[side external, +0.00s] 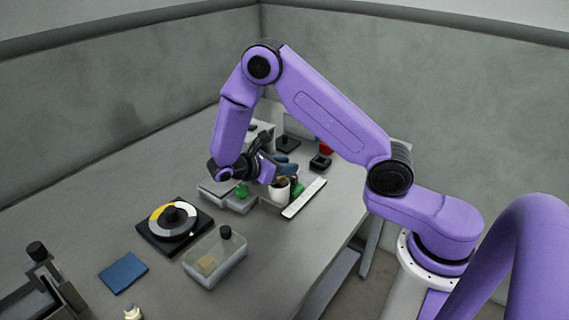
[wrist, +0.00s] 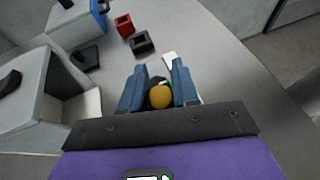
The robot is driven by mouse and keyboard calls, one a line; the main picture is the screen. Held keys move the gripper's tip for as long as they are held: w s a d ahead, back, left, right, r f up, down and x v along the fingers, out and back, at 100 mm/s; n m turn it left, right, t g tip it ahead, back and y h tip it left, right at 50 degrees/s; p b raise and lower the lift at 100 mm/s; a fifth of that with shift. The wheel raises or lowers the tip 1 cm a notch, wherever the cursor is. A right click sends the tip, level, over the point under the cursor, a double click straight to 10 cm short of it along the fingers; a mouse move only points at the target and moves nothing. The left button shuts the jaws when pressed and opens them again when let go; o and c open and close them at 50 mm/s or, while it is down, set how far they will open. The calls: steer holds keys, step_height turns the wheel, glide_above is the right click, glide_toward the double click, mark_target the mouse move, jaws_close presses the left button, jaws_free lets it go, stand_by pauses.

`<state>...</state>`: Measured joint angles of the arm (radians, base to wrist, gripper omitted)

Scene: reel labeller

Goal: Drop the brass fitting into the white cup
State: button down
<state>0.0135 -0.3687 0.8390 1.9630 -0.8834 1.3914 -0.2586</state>
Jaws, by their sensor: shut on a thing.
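The brass fitting (wrist: 160,96) shows as a rounded golden piece between the blue fingers of my gripper (wrist: 159,70) in the wrist view. My gripper is shut on it. In the side view my gripper (side external: 287,166) is above the work table, close over the white cup (side external: 280,192). The fitting cannot be made out in the side view. The cup stands upright, with a dark opening. In the wrist view the fingers and fitting hide most of what is beneath, so I cannot tell whether the fitting is over the opening.
A white strip (side external: 304,198) and a green object (side external: 298,187) are beside the cup. A black square block (side external: 320,162) and a red one (side external: 326,147) are behind. A reel (side external: 155,226), clear box (side external: 218,262) and blue pad (side external: 123,272) are in front.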

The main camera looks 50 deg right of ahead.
steer(key=c, duration=0.8)
jaws_free()
steer(key=shift+a, duration=0.1)
steer(key=v, duration=1.7)
steer(key=shift+w+r, duration=0.1)
steer(key=shift+w, duration=0.1)
steer(key=shift+s, duration=0.1)
steer(key=s+d+r+t+y, duration=0.1)
steer(key=s+y, duration=0.3)
steer(key=s, duration=0.5)
steer(key=s+d+r+m+t+y, duration=0.1)
steer(key=s+y, duration=0.4)
steer(key=s, duration=0.5)
steer(key=s+d+r+m+t+y, duration=0.1)
steer(key=s+y, duration=0.3)
steer(key=s, duration=0.6)
steer(key=shift+d+y, duration=0.3)
steer(key=shift+d, duration=0.4)
